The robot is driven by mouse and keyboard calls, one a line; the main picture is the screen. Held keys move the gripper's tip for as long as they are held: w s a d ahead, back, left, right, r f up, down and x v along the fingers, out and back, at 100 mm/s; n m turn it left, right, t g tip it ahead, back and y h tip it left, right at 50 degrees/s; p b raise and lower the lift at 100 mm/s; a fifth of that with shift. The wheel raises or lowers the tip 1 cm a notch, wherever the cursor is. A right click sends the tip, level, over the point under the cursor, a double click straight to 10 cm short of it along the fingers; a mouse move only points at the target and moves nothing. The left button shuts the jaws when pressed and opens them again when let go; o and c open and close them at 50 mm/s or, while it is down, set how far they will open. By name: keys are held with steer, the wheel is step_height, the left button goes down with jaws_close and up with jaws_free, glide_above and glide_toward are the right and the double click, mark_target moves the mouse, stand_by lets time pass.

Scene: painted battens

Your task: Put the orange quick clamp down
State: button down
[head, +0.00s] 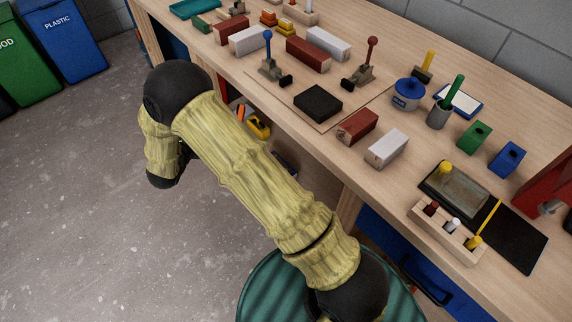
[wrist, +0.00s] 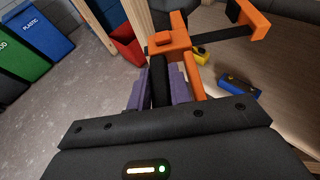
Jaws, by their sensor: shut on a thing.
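The orange quick clamp (wrist: 172,42) is in the wrist view, with an orange jaw near my fingers and another orange jaw at the upper right, joined by a dark bar. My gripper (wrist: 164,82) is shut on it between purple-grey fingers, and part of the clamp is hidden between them. In the head view my arm covers the gripper. A small orange piece (head: 241,112) shows beside the arm there; I cannot tell whether it is part of the held clamp.
A yellow clamp-like tool (wrist: 201,54) and a blue one (wrist: 238,86) lie on a wooden surface below the bench top. A red bin (wrist: 127,46) stands to their left. The bench top (head: 330,150) carries toggle clamps, painted blocks and a tool rack (head: 446,232).

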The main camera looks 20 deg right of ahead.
steer(key=s+d+f+m+g+h+b, duration=0.2)
steer(key=d+f+b, duration=0.4)
steer(key=d, duration=0.5)
steer(key=s+d+f+m+g+h+b, duration=0.3)
steer(key=d+f+b, duration=0.3)
steer(key=d+f, duration=0.5)
steer(key=s+d+f+m+g+h+b, duration=0.2)
steer(key=d+f+b, duration=0.5)
steer(key=d, duration=0.6)
steer(key=shift+s+d+f+m+g+h, duration=0.25)
steer(key=shift+s+f+m+g+h, duration=0.2)
steer(key=shift+s+f+m, duration=0.55)
steer(key=shift+w+r, duration=0.25)
steer(key=shift+f+b, duration=1.35)
steer(key=shift+f, duration=1.8)
steer(key=shift+f, duration=0.1)
steer(key=shift+f+b, duration=0.85)
steer(key=shift+f, duration=0.9)
steer(key=shift+f, duration=0.15)
steer(key=c, duration=1.3)
jaws_free()
